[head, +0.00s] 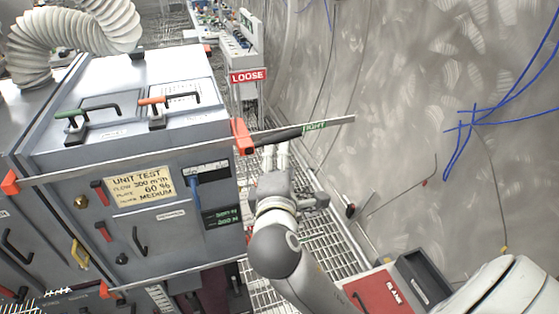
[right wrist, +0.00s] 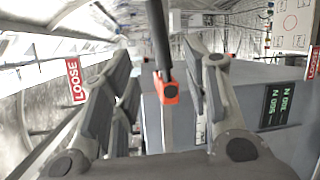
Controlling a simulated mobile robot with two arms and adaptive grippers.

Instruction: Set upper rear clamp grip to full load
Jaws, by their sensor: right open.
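The clamp (head: 242,137) has an orange-red pivot block on the upper right corner of the grey filter unit. Contact cannot be told. My left gripper is not in view.
The grey unit (head: 60,150) carries a yellow UNIT TEST plate (head: 140,187), levers and a white hose (head: 75,35). A crumpled metal wall (head: 430,80) with blue cables rises on the right. A red BLANK panel (head: 385,293) lies low right. Grating floor (head: 320,225) lies between.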

